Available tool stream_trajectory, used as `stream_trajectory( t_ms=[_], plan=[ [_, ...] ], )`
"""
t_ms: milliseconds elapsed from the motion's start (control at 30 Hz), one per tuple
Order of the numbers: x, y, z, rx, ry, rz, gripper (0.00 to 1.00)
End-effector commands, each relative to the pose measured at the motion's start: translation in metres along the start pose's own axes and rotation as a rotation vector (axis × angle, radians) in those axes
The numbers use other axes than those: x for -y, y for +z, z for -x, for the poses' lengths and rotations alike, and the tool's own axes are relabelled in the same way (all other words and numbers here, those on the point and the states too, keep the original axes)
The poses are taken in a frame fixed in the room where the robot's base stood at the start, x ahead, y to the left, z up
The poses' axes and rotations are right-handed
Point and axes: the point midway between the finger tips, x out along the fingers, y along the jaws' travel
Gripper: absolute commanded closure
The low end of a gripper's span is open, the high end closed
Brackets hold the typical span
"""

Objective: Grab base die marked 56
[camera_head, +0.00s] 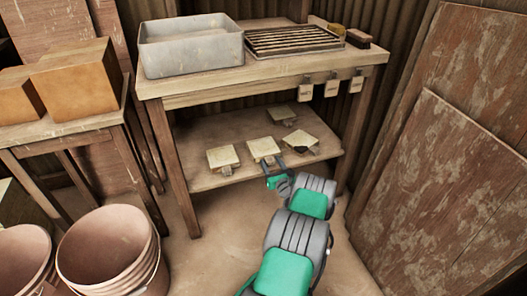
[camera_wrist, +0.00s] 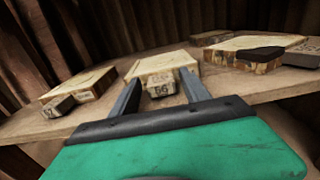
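The base die marked 56 (camera_head: 263,147) lies on the lower shelf, a pale square plate with a small block at its front. In the wrist view the die (camera_wrist: 163,64) lies straight ahead, and the number 56 shows on its front block (camera_wrist: 162,88). My gripper (camera_head: 271,168) is at the shelf's front edge. In the wrist view my gripper (camera_wrist: 161,78) is open, with one finger on each side of the block. A narrow gap seems to show beside the block; whether either finger touches it I cannot tell.
Similar dies lie to the left (camera_head: 222,157), right (camera_head: 302,143) and behind (camera_head: 281,114) on the shelf (camera_head: 190,178). A grey tub (camera_head: 192,53) and slatted rack (camera_head: 293,41) stand on the tabletop above. Buckets (camera_head: 108,250) stand left; boards (camera_head: 440,200) lean right.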

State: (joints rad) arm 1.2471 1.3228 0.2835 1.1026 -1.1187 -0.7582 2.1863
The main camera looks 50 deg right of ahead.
Motion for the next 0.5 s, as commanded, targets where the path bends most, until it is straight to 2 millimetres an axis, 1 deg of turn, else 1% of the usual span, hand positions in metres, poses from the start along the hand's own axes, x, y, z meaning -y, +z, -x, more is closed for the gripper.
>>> stream_trajectory(
  t_ms=[33,67,500],
  plan=[
    [0.0007,0.0,0.0003,0.0,-0.001,0.0,0.5],
    [0.0007,0.0,0.0003,0.0,-0.001,0.0,0.53],
    [0.0005,-0.0002,0.0005,0.0,0.0,0.0,0.89]
  ],
)
